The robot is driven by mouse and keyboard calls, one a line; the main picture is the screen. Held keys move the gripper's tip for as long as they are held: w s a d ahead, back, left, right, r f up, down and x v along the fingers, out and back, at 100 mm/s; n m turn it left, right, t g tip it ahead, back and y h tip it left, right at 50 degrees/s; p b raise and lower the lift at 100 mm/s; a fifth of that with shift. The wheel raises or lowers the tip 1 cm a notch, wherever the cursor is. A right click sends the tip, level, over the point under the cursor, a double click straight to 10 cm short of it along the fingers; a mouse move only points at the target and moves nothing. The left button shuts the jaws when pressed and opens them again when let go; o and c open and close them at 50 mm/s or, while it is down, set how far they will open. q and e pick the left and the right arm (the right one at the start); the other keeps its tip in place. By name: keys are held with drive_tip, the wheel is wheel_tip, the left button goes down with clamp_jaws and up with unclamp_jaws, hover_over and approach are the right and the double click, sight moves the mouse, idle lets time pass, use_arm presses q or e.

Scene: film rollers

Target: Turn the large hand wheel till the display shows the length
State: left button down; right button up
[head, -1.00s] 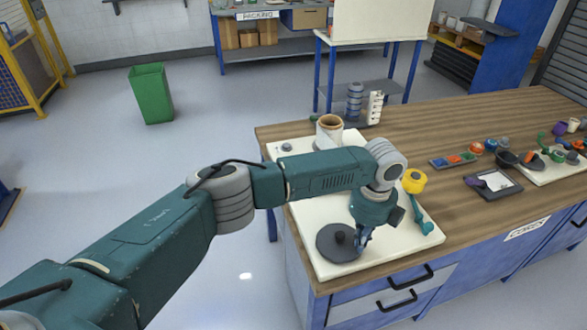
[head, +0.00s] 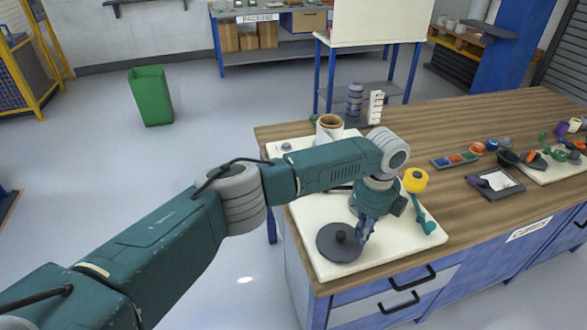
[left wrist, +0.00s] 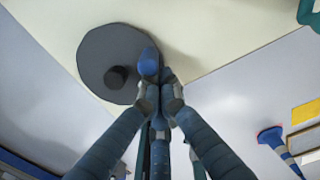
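The large hand wheel (head: 338,250) is a dark grey disc with a short upright dark knob, at the near left corner of the cream board (head: 402,246) on the bench. In the left wrist view, the wheel (left wrist: 98,46) shows its knob left of my fingers. My left gripper (head: 363,238) points down at the wheel's right side. Its blue fingers (left wrist: 160,80) are close together and look shut, with nothing seen between them. They appear beside the knob, not around it; whether they touch the wheel is unclear. I see no readable display. My right gripper is out of view.
A yellow round part (head: 415,180) and a teal handle (head: 425,218) stand right of my gripper. A cardboard-coloured roll (head: 330,128) stands behind my forearm. Small coloured parts and a dark tray (head: 494,184) lie farther right. Bare wood lies between.

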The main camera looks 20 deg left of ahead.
use_arm(q)
drive_tip(key=shift+w, duration=0.6)
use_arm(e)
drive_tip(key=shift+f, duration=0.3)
use_arm(q)
drive_tip(key=shift+a, duration=0.15)
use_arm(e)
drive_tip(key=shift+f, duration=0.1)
